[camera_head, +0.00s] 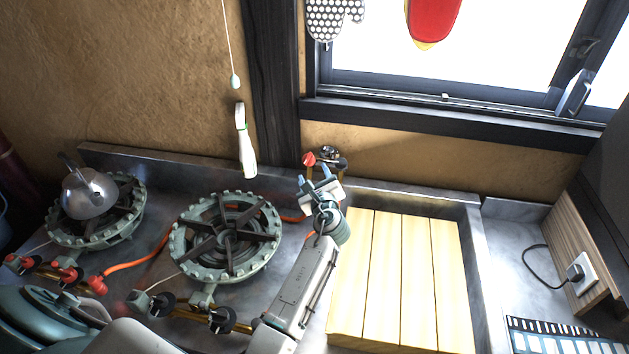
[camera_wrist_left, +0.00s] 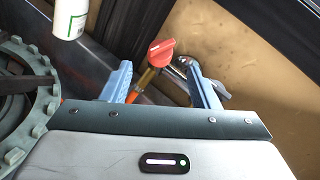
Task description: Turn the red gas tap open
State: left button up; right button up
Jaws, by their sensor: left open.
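The red gas tap (camera_head: 309,159) stands at the back wall, behind the counter's raised edge. In the left wrist view its red handle (camera_wrist_left: 160,52) sits on a brass stem, with an orange hose below. My left gripper (camera_head: 316,178) is open and empty, just in front of and below the tap in the head view. In the left wrist view the blue fingers of this gripper (camera_wrist_left: 159,68) stand on either side of the tap, with the handle beyond the tips; I see no contact. My right gripper is not in view.
A metal faucet (camera_head: 329,154) stands close right of the tap. A white bottle (camera_head: 247,150) is to the left. Wooden boards (camera_head: 390,275) lie right of my arm.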

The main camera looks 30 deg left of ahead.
aim_at(309, 161)
pick_arm(q)
jog(key=shift+s+d, duration=0.15)
jog(key=shift+s, duration=0.1)
jog(key=w+a+m+t+h+b, duration=0.1)
jog(key=w+a+m+b, duration=0.1)
jog(key=w+a+m+h+b, duration=0.1)
jog(key=w+m+b, duration=0.1)
jog(key=w+b, duration=0.1)
jog(key=w+a+m+t+h+b, duration=0.1)
jog(key=w+a+m+b, duration=0.1)
jog(key=b, duration=0.1)
jog(key=shift+w+a+f+t, duration=0.15)
jog(key=shift+a+t, duration=0.15)
dwell(0.7)
